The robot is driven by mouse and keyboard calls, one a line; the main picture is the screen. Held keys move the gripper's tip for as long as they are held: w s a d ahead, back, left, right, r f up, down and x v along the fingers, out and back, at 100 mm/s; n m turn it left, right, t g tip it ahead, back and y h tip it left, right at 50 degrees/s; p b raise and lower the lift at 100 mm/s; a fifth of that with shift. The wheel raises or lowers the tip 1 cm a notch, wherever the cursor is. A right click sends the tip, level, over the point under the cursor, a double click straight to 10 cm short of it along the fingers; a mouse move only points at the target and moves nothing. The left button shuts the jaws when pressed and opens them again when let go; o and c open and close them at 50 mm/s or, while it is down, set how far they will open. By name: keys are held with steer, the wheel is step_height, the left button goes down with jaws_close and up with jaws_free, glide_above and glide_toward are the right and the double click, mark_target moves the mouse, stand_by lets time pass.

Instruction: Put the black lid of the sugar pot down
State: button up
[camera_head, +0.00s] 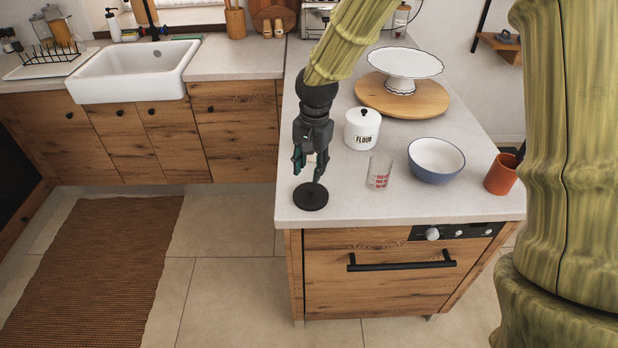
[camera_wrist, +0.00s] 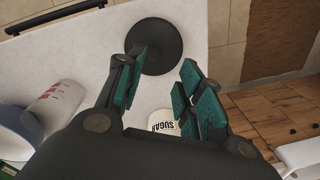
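The black lid (camera_head: 311,198) is a flat round disc lying on the counter near its front left corner, apparently flat. It also shows in the wrist view (camera_wrist: 160,42), just beyond my fingertips. My gripper (camera_head: 308,172) points down above and just behind the lid. Its teal-padded fingers are spread, with nothing between the tips in the wrist view (camera_wrist: 163,66). The white sugar pot (camera_wrist: 162,122), marked SUGAR, shows partly between the fingers in the wrist view. Its top is hidden there, and my gripper mostly hides it in the head view.
A white FLOUR pot (camera_head: 362,130), a glass with red marks (camera_head: 379,172), a blue-white bowl (camera_head: 436,160) and an orange cup (camera_head: 501,175) stand right of my gripper. A white cake stand (camera_head: 404,66) is on a round board (camera_head: 372,94) behind. The counter's left edge is close to the lid.

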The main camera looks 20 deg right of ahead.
steer(key=shift+s+d+r+b, duration=0.1)
steer(key=shift+r+b, duration=0.1)
steer(key=shift+r, duration=1.1)
steer(key=shift+s+r+b, duration=0.1)
steer(key=shift+r+b, duration=0.05)
steer(key=shift+r, duration=1.1)
steer(key=shift+f, duration=0.1)
